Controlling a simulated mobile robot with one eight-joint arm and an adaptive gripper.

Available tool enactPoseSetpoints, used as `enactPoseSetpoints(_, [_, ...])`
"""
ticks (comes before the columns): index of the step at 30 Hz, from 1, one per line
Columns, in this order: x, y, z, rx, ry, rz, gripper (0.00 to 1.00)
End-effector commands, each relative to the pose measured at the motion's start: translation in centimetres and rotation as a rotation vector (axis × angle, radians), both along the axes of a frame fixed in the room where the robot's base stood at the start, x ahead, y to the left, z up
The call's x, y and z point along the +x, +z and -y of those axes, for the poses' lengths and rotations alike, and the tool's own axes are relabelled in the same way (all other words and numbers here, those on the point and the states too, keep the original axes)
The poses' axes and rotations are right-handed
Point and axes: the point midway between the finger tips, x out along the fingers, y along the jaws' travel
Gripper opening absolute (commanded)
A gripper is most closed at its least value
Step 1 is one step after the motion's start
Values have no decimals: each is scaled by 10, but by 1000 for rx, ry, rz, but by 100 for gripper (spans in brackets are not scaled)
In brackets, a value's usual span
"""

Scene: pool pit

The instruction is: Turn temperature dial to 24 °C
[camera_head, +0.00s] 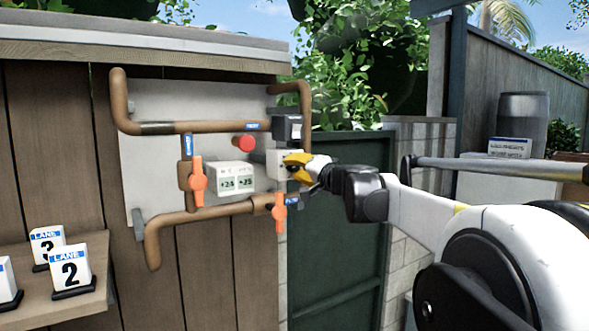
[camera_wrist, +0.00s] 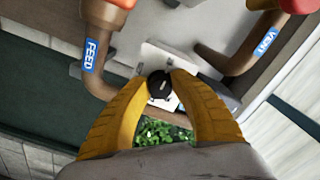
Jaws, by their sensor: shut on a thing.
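The temperature dial is a small round black knob (camera_wrist: 160,86) with a light mark, on a pale box (camera_head: 280,160). My gripper (camera_head: 297,161) reaches it from the right in the head view, which hides the knob there. In the wrist view its two yellow fingers (camera_wrist: 160,78) are closed on either side of the knob, gripping it. A white display (camera_head: 236,177) left of the box has two green readouts that look like +24 on the left and +25 on the right. Its small labels are too blurred to read surely.
Brown pipes (camera_head: 160,240) frame the grey panel. Orange valve handles (camera_head: 198,182) and (camera_head: 280,212) and a red knob (camera_head: 243,143) stick out nearby. A black switch box (camera_head: 288,128) sits just above the dial box. Lane blocks (camera_head: 71,268) stand on a shelf at lower left.

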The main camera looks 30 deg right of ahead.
Motion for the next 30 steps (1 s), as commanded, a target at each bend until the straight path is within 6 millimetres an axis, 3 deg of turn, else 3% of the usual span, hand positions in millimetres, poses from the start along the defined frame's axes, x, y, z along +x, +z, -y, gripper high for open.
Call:
enactPoseSetpoints(12, [0, 1, 0, -5, 0, 1, 0])
enactPoseSetpoints(13, [0, 1, 0, -5, 0, 1, 30])
enactPoseSetpoints(15, [0, 1, 0, -5, 0, 1, 52])
enactPoseSetpoints(25, [-2, 0, 0, -6, 0, 0, 53])
enactPoseSetpoints(30, [-22, 1, 1, -6, -2, 0, 53])
